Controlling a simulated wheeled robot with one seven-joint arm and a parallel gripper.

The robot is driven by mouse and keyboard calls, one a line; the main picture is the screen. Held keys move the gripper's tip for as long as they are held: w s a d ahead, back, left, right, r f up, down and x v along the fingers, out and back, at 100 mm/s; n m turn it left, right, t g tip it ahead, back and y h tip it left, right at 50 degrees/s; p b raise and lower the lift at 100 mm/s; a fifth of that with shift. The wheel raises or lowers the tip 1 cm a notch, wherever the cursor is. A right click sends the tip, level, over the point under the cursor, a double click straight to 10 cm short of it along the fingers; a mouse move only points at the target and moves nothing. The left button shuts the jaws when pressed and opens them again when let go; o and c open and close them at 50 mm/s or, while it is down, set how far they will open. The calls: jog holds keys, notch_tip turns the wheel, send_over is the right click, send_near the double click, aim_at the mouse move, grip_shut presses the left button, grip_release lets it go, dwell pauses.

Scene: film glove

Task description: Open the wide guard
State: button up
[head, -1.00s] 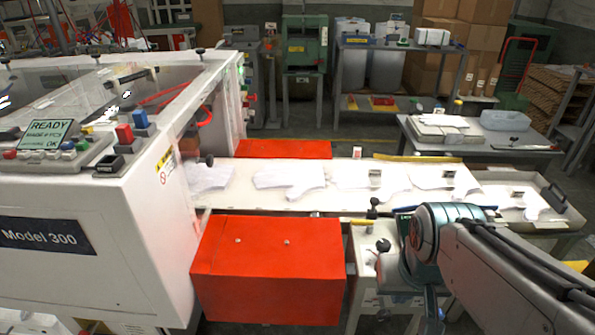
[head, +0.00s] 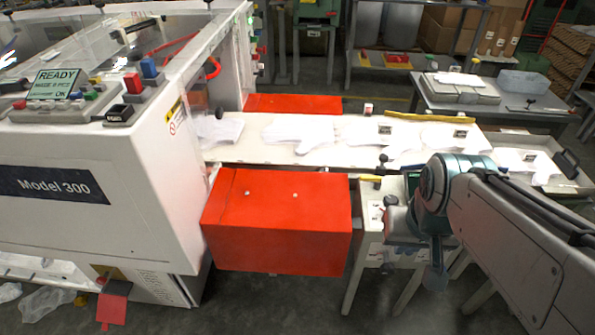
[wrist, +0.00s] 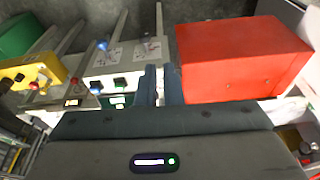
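A wide red box-shaped cover (head: 277,225) stands at the near side of the conveyor, closed on its visible faces, with two small studs on top. It also shows in the wrist view (wrist: 240,60) at the upper right. A second red cover (head: 293,104) lies across the conveyor. Clear panels (head: 130,45) top the white machine (head: 85,225). I cannot tell for certain which part is the wide guard. My gripper (wrist: 160,85) is open and empty, its two blue fingers apart, just left of the red box in the wrist view. In the head view my arm mostly hides it.
White gloves (head: 297,134) lie along the conveyor. A white stand (head: 370,225) with buttons is right of the red box. A grey table (head: 480,115) stands at the back right. A red pedal-like part (head: 112,303) is low at left. Floor is clear before the red box.

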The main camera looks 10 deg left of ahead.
jog(key=o, duration=0.5)
jog(key=shift+w, duration=0.15)
jog(key=o, duration=0.5)
jog(key=shift+w+m, duration=0.4)
jog(key=shift+m, duration=0.1)
jog(key=m+g+y+b, duration=0.3)
jog(key=m+y, duration=0.2)
jog(key=m, duration=1.1)
send_over(357, 222)
jog(key=d, duration=0.6)
notch_tip(357, 222, down, 10)
jog(key=x, duration=0.9)
jog(key=d+x, duration=0.1)
jog(key=x, duration=0.3)
jog(key=shift+a+f, duration=0.15)
jog(key=shift+f, duration=0.25)
jog(key=shift+h, duration=0.3)
grip_shut()
jog(key=shift+r, duration=0.15)
